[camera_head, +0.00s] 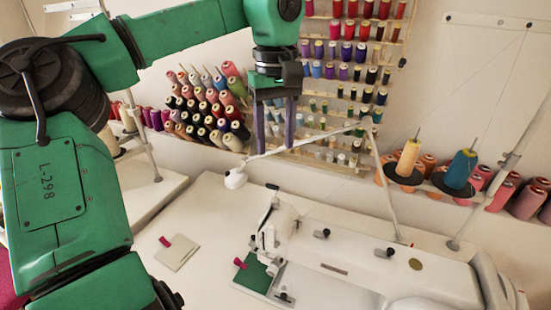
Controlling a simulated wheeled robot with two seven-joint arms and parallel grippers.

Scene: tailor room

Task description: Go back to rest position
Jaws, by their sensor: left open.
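My left gripper (274,146) hangs from the green left arm (180,32) near the top middle of the head view. Its two long fingers point down and stand apart, with nothing seen between them. It is above the white sewing table (215,210), in front of the thread racks as seen from here. My right gripper does not show.
A white sewing machine (370,262) fills the lower right, with a green cloth piece (255,274) at its left. A pale square (177,253) lies on the table. Thread spools (210,115) line the wall.

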